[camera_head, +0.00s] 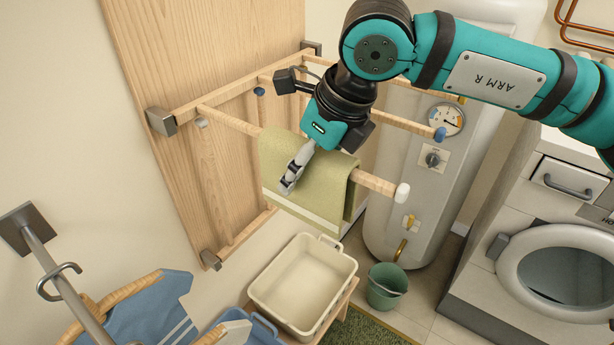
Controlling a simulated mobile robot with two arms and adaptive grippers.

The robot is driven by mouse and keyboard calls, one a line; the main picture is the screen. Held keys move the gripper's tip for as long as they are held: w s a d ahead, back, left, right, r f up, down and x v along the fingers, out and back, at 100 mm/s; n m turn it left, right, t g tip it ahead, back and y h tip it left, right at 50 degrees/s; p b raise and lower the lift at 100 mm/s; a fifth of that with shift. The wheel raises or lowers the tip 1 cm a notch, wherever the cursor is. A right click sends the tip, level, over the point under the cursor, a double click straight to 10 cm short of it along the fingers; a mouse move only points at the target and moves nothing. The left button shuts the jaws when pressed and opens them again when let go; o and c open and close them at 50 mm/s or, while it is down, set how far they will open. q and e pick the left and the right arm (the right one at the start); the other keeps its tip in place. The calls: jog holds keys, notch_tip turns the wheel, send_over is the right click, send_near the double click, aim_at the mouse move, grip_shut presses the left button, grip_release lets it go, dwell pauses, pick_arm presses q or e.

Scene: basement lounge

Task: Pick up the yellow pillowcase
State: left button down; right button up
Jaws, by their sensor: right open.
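The yellow pillowcase, a pale yellow-green cloth with a light band near its lower edge (325,182), hangs folded over a wooden rail of the wall rack. My right gripper (291,182) is in front of the cloth's left part, fingers pointing down. It is open, though its fingers overlap in this view. I cannot tell whether they touch the cloth. The gripper hides part of the cloth and of the rail. My left gripper is not in view.
The wooden rack (228,119) has several rails sticking out. A cream basin (338,296) stands below. A green bucket (387,287) is on the floor before the white boiler (437,180). A washing machine (553,265) is at right. Blue clothing (145,312) hangs from a rail at lower left.

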jog(key=c, duration=1.3)
